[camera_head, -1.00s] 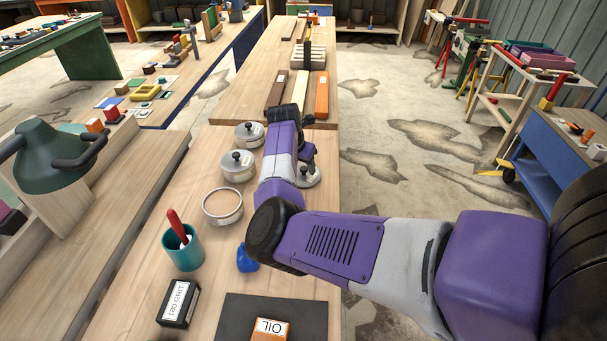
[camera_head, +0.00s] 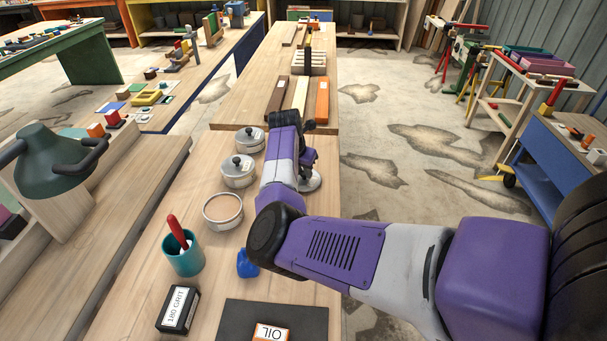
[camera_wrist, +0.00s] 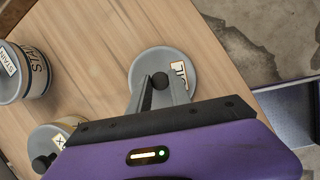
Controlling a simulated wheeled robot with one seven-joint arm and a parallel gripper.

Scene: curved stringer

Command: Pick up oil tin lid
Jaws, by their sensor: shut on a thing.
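The oil tin lid (camera_wrist: 182,62) is a round grey disc with a black knob and a white label, only partly legible, in the wrist view. My gripper (camera_wrist: 160,84) has its two grey fingers on either side of the knob and is shut on it. In the head view the lid (camera_head: 312,182) shows as a grey rim below my gripper (camera_head: 306,172), at the right edge of the bench. My wrist hides part of it there. I cannot tell whether the lid rests on the bench or is slightly raised.
Two lidded tins (camera_head: 239,172) (camera_head: 250,139) and an open tin (camera_head: 222,210) stand left of my arm. A teal cup (camera_head: 183,255), a blue object (camera_head: 247,264), a grit box (camera_head: 178,310) and an OIL-labelled box (camera_head: 270,333) are nearer. Floor lies to the right.

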